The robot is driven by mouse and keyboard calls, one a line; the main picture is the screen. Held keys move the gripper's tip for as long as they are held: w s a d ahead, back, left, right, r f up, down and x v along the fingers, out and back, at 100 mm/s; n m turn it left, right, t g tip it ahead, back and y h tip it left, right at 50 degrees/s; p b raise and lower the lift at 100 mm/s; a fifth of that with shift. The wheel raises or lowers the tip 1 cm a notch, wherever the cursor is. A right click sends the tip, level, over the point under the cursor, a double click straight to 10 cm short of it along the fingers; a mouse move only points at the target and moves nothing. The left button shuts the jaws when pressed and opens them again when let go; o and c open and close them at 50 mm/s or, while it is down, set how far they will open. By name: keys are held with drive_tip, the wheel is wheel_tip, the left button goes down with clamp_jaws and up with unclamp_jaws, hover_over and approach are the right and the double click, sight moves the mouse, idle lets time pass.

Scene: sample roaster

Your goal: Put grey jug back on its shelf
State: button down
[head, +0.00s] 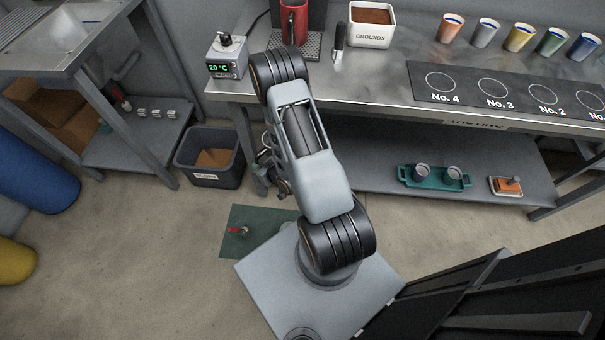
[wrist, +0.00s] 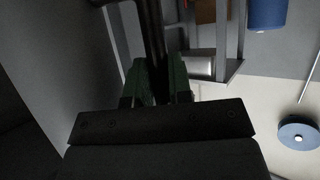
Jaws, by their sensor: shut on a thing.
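My gripper (wrist: 158,80) shows in the wrist view with its two dark green fingers shut on a dark upright bar (wrist: 153,40). The bar looks like a handle and runs up out of the top of the picture. I cannot tell surely that it belongs to the grey jug, whose body I cannot make out. In the head view my arm hides most of the gripper; small grey parts show beside the arm, under the bench's left end, too cluttered to tell apart.
The steel bench (head: 390,75) holds a red mug (head: 294,22), a grounds box (head: 371,28) and several cups. Its lower shelf (head: 360,165) carries a teal tray (head: 434,184). A dark bin (head: 209,173) stands left of the bench. A green mat (head: 240,247) lies on the floor.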

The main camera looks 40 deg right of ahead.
drive_tip(key=s+d+f+n+y+b, duration=0.1)
drive_tip(key=d+f+b, duration=0.2)
drive_tip(key=f+b, duration=0.3)
drive_tip(key=d+f+n+y+b, duration=0.1)
drive_tip(key=d+f+b, duration=0.2)
drive_tip(key=f+b, duration=0.3)
drive_tip(key=w+d+f+b, duration=0.3)
drive_tip(key=d+f+b, duration=0.2)
drive_tip(key=d+f, duration=0.1)
drive_tip(key=w+d+f+b, duration=0.3)
drive_tip(key=d+f+b, duration=0.2)
drive_tip(key=f, duration=0.3)
drive_tip(key=shift+w+d+n+g+y, duration=0.3)
drive_tip(key=shift+w+d+g, duration=0.1)
drive_tip(key=shift+d, duration=0.2)
drive_tip(key=shift+f, duration=0.15)
